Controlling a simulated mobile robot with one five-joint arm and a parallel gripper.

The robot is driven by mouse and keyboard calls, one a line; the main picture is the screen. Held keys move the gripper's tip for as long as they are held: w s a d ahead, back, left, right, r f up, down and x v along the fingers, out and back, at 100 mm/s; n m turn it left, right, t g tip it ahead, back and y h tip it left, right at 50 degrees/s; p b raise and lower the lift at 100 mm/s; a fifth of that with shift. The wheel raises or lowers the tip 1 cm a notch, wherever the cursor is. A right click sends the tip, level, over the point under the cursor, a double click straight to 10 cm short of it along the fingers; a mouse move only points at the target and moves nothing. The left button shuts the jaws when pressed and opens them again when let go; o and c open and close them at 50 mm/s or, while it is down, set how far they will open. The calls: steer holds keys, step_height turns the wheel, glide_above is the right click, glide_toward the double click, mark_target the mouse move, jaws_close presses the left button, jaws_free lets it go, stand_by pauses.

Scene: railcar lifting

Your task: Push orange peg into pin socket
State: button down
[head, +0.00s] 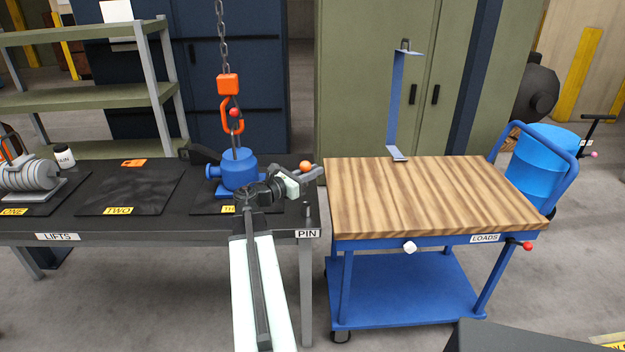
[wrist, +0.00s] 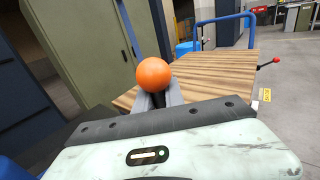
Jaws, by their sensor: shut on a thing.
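The orange peg's round orange head (head: 305,165) shows at the tip of my gripper (head: 312,175). My gripper is shut on the peg, above the right front corner of the dark bench. In the wrist view the orange head (wrist: 154,74) stands just beyond the grey fingertips (wrist: 160,98), and the fingers hide the peg's shaft. A thin dark upright post (head: 307,214) stands at the bench corner by the PIN label (head: 307,233), below the gripper. It looks like the pin socket, but its opening cannot be made out.
A blue pump-like load (head: 238,170) stands on the bench (head: 270,225) under an orange hook (head: 232,115) on a chain, close left of my gripper. A wood-topped blue cart (head: 430,195) with an upright blue bracket (head: 396,100) stands close right. A narrow gap separates bench and cart.

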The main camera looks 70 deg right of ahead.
step_height(320, 180, down, 6)
steer(key=b, duration=0.6)
steer(key=shift+r, duration=0.1)
steer(key=shift+s, duration=0.1)
stand_by(1.3)
steer(key=shift+f+b, duration=0.45)
steer(key=shift+f, duration=0.05)
steer(key=shift+f+b, duration=1.55)
steer(key=c, duration=1.3)
jaws_free()
steer(key=shift+c, duration=0.2)
steer(key=v, duration=0.8)
